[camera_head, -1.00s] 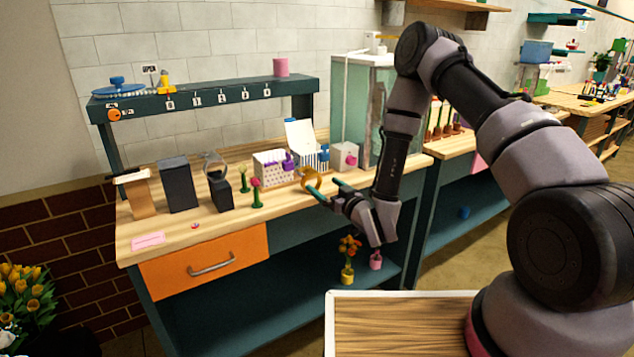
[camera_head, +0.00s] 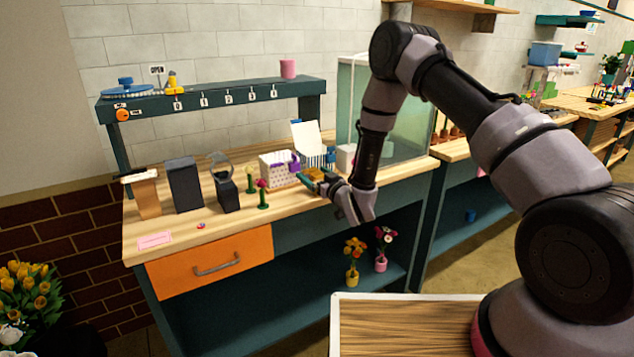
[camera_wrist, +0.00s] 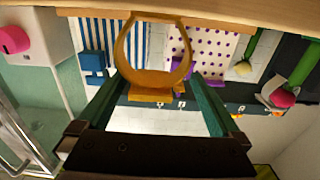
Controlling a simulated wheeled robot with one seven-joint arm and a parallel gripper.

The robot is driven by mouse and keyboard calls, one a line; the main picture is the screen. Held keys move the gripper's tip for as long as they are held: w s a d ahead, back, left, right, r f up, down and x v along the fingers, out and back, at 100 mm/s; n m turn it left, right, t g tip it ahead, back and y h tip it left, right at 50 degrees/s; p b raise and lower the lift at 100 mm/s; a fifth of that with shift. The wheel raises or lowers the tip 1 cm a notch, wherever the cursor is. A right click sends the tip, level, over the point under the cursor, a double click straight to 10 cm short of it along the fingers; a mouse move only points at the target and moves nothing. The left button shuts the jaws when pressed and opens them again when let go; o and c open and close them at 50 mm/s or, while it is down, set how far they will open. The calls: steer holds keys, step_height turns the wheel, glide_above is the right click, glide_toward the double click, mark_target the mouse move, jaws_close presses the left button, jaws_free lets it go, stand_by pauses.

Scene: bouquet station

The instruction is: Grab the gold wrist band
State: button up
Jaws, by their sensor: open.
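The gold wrist band (camera_wrist: 154,77) is an open, C-shaped band in the middle of the wrist view, which looks upside down. My gripper (camera_wrist: 157,88) is open, with one teal finger on each side of the band's near, curved part. I cannot tell whether either finger touches it. In the head view my gripper (camera_head: 308,181) is low over the workbench (camera_head: 240,224), near its front edge. There the band is mostly hidden by the gripper.
A purple-dotted box (camera_head: 274,173) and a blue-striped box (camera_head: 312,158) stand behind the gripper. A red flower (camera_head: 262,193) and a black stand (camera_head: 228,195) are to the left. A glass tank (camera_head: 405,120) is to the right.

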steer(key=c, duration=1.3)
